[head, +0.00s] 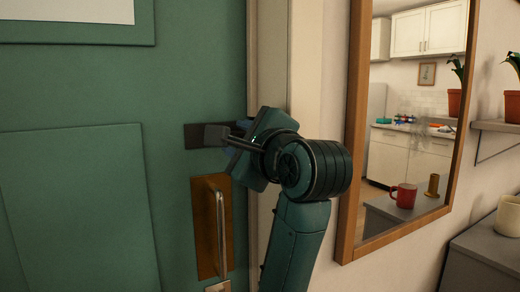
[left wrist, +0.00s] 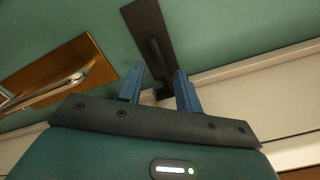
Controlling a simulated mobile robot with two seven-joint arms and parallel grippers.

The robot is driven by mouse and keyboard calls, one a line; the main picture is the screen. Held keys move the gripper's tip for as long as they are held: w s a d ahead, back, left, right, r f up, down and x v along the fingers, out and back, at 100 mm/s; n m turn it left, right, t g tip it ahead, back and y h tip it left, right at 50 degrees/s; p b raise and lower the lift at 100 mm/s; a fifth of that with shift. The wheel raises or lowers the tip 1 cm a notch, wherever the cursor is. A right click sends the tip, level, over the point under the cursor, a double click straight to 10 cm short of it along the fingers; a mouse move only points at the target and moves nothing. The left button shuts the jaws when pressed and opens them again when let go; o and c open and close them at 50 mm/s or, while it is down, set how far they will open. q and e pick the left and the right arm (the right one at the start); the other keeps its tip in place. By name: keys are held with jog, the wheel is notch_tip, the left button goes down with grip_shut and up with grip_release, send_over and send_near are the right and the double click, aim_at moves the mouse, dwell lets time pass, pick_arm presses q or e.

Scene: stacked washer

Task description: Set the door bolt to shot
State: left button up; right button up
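The door bolt is a dark plate (head: 193,136) with a grey bar on the green door, just above the brass handle plate. In the left wrist view the dark bolt plate (left wrist: 146,22) runs down toward the door's edge, with a raised dark piece along its middle. My left gripper (head: 236,133) is at the frame-side end of the bolt. In the left wrist view its two blue fingers (left wrist: 159,71) stand apart, one on each side of the bolt's lower end. I cannot tell whether they touch it. The gripper hides part of the bolt in the head view. My right gripper is not in view.
A brass plate (head: 208,252) with a silver pull handle (head: 220,232) sits just below the bolt. The pale door frame (head: 271,60) is close on the right. A wood-framed mirror (head: 354,95) hangs beyond it, with a shelf (head: 499,127) and a grey cabinet (head: 492,243) at far right.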

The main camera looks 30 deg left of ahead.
pick_arm(q)
jog(key=b+v, duration=0.1)
jog(key=v, duration=0.9)
jog(key=shift+d, duration=0.25)
